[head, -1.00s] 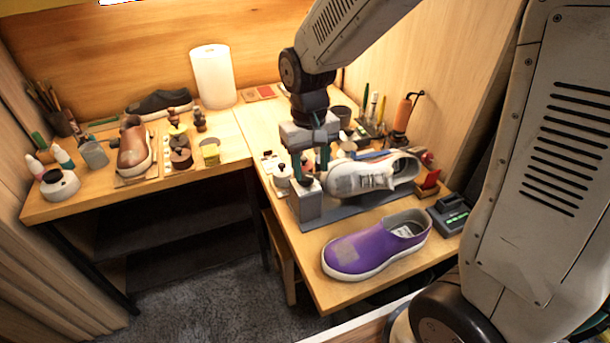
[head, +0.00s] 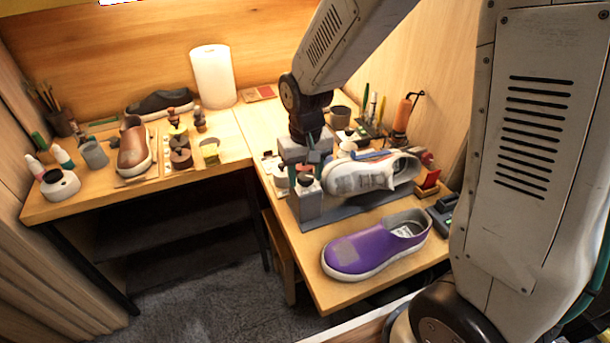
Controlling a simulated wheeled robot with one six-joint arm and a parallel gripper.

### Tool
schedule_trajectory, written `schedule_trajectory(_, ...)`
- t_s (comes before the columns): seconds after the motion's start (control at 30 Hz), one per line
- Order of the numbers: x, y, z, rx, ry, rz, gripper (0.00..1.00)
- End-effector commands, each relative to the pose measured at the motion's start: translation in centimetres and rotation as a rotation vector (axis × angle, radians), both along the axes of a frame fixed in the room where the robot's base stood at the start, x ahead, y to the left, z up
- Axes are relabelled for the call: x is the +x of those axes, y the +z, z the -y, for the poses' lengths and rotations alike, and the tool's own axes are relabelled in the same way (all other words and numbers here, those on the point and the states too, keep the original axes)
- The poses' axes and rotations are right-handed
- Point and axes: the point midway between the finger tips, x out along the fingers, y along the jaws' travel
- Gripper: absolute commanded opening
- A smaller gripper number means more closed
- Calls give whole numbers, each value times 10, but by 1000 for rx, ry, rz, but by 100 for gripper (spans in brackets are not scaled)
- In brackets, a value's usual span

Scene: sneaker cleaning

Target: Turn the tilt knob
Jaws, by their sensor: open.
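A grey block-shaped post (head: 310,207) stands at the left end of a dark grey base plate (head: 345,215) on the right-hand bench. A small dark knob (head: 305,181) shows at the top of this post. A white-grey sneaker (head: 358,177) sits just right of the post, its opening to the right. My gripper (head: 306,176) points down over the post, jaws open, with one finger on either side of the knob. Whether the fingers touch the knob I cannot tell. Nothing is held.
A purple slip-on shoe (head: 372,250) lies in front of the plate near the bench edge. A small dark device (head: 441,212) is at the right, partly behind my arm. A red block (head: 427,178) and an orange-handled tool (head: 402,117) stand behind. Small jars crowd left of the post.

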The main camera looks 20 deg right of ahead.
Motion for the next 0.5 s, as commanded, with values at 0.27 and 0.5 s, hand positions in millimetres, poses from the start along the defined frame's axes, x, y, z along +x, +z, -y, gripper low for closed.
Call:
schedule_trajectory(0.27, 0, 0, 0, 0, -2, 0, 14)
schedule_trajectory(0.5, 0, 0, 0, 0, -230, 0, 14)
